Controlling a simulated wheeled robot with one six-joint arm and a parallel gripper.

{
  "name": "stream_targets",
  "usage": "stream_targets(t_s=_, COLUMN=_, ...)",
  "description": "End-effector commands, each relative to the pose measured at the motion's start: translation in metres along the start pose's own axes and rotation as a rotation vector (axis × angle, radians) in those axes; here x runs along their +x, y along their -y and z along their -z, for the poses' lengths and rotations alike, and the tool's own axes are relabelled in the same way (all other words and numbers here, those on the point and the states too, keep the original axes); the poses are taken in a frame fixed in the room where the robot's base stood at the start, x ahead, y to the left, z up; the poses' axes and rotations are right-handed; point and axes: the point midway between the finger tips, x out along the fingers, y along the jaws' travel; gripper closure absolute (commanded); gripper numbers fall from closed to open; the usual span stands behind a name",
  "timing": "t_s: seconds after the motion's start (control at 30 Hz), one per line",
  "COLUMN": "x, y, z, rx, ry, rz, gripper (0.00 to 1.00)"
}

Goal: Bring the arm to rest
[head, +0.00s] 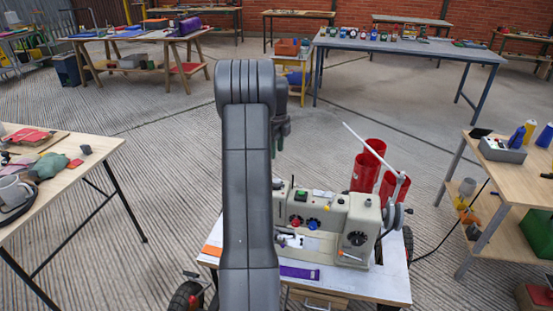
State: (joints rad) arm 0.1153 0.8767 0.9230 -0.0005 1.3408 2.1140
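My arm stands upright in the middle of the head view and bends over at the top. My gripper (281,128) hangs at the far side of the arm, mostly hidden behind the arm links. Its fingers are too small and too covered to read. It is in the air above and behind a cream machine (335,212), apart from it as far as I can see.
The machine stands on a small wheeled table (390,285) with red tubes (368,165) behind it. A worktable (75,180) is at left and another (520,178) at right. A long blue-grey table (420,48) stands further back. Ribbed floor between them is clear.

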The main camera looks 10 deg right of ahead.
Motion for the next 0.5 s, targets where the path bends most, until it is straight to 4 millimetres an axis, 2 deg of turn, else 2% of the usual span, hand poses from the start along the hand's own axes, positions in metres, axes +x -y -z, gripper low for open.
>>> stream_targets(t_s=0.17, x=-0.0080, y=0.0000, z=0.0000, rx=0.000, ry=0.000, rz=0.000, gripper=0.61)
stream_targets(t_s=0.5, x=-0.0053, y=-0.0001, z=0.0000, rx=0.000, ry=0.000, rz=0.000, gripper=0.61)
